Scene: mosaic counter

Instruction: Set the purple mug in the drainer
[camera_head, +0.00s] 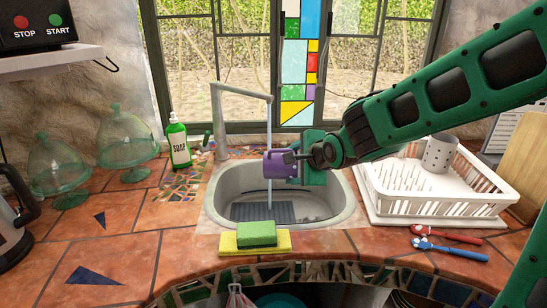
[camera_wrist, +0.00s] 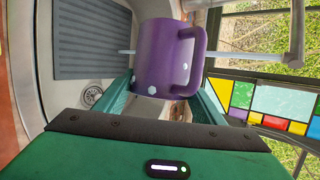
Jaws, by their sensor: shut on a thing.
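The purple mug (camera_head: 277,163) is held above the sink, beside the thin stream of water from the tap. My gripper (camera_head: 300,162) is shut on it. In the wrist view the mug (camera_wrist: 165,60) sits between my gripper's fingers (camera_wrist: 160,100), its handle to the right and light spots on its side. The white drainer (camera_head: 440,206) stands on the counter right of the sink, with a grey cutlery cup (camera_head: 438,153) in its back part. My gripper and the mug are left of the drainer, apart from it.
The sink (camera_head: 330,210) has a dark mat in it. A green sponge (camera_head: 256,233) lies on a yellow cloth (camera_head: 230,245) at its front edge. Red and blue brushes (camera_head: 450,248) lie before the drainer. A soap bottle (camera_head: 178,140) and glass domes stand left. The tap (camera_head: 240,92) arches over the sink.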

